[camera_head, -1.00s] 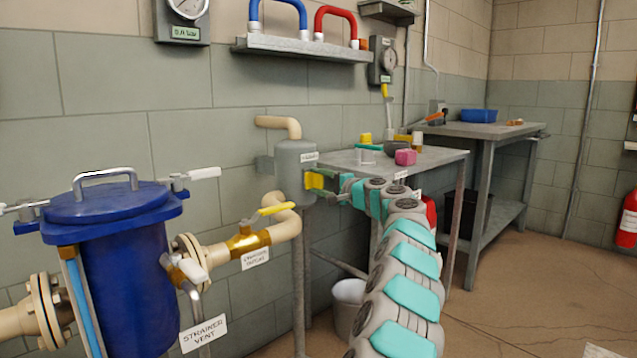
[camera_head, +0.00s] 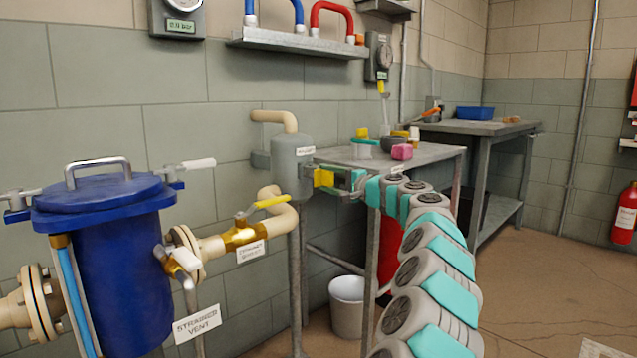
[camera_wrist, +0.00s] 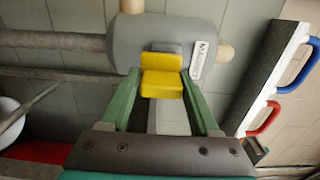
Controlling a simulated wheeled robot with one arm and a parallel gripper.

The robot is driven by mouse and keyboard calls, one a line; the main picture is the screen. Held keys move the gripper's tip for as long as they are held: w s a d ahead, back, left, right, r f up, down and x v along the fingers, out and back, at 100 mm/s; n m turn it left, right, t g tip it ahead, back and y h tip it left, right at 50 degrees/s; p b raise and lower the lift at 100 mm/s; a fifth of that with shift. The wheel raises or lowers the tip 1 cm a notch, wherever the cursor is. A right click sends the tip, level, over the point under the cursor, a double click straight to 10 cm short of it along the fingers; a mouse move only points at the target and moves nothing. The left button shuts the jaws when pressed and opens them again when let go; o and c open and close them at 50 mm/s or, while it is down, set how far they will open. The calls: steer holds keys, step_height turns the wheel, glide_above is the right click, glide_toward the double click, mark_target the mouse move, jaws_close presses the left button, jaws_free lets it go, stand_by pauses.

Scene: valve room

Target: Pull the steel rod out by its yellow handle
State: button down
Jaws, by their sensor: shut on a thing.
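The yellow handle (camera_head: 323,178) is at the right side of the upright grey cylinder (camera_head: 291,165). My gripper (camera_head: 332,181) reaches it from the right and is shut on it. In the wrist view the yellow handle (camera_wrist: 161,82) sits between the two green fingers, in front of a small grey block on the cylinder (camera_wrist: 215,35). The steel rod cannot be made out; the handle and the cylinder hide it.
A blue strainer vessel (camera_head: 112,265) and a yellow-levered valve (camera_head: 243,236) stand left. A grey table (camera_head: 440,152) with small items is behind my arm. A white bucket (camera_head: 347,308) stands below. The floor (camera_head: 530,290) at right is open.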

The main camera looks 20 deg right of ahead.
steer(key=b+v, duration=0.1)
steer(key=v, duration=1.2)
steer(key=shift+r+b, duration=0.25)
steer(key=shift+b, duration=0.05)
steer(key=shift+s, duration=0.1)
steer(key=shift+c, duration=1.1)
jaws_free()
steer(key=shift+f, duration=0.1)
steer(key=v, duration=0.7)
steer(key=shift+s+d, duration=0.15)
steer(key=shift+s, duration=0.2)
